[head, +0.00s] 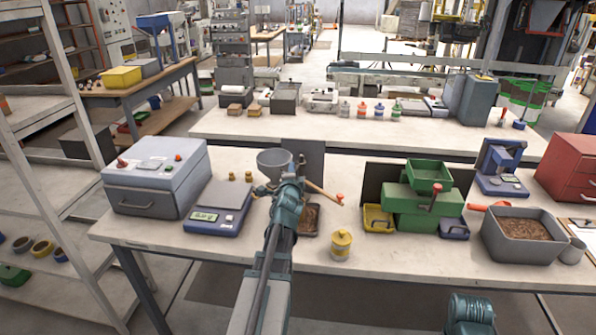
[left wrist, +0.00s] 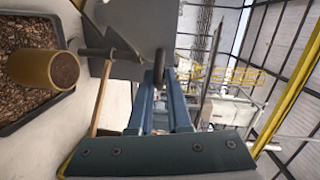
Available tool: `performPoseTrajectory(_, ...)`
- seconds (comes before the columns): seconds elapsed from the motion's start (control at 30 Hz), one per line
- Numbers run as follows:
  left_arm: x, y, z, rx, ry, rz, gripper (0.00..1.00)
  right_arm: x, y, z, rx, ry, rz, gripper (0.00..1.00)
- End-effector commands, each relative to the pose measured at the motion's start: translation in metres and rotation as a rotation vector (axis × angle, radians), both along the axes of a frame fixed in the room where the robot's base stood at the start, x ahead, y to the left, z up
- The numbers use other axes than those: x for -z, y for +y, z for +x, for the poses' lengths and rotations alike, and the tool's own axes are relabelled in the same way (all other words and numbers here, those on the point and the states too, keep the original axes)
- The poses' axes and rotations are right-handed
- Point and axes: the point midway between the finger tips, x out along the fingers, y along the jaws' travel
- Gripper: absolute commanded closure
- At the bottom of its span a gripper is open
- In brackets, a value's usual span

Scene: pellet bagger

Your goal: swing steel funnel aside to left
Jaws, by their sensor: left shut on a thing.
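The steel funnel (head: 273,162) is a grey cone with an open top, near the back edge of the workbench. My left gripper (head: 290,186) is at the funnel's near right side and hides part of it and what is below. A tan rod with an orange knob (head: 339,198) sticks out to the right behind the gripper. My right gripper's fingers do not show.
A blue-grey scale (head: 217,207) and a grey machine box (head: 158,178) stand left of the funnel. A dark pellet tray (head: 311,219) lies right of the gripper, with a yellow tin (head: 341,245) in front. A green press (head: 425,200) stands farther right.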

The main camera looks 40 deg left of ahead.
Motion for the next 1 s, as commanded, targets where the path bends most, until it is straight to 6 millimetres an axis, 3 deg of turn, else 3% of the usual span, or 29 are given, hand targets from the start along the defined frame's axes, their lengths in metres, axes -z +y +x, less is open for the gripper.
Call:
performPoseTrajectory(0.57,0.0011,0.0057,-0.0018,-0.003,0.004,-0.002,1.0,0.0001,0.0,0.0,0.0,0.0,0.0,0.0)
performPoseTrajectory(0.6,0.001,0.0056,-0.0017,-0.003,0.004,-0.002,0.78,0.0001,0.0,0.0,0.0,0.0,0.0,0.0)
performPoseTrajectory(0.7,0.0009,0.0052,-0.0018,-0.003,0.003,-0.002,0.6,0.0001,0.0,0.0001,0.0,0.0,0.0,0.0)
performPoseTrajectory(1.0,0.0002,0.0037,-0.0028,-0.001,0.001,-0.001,0.58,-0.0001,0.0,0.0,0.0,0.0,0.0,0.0)
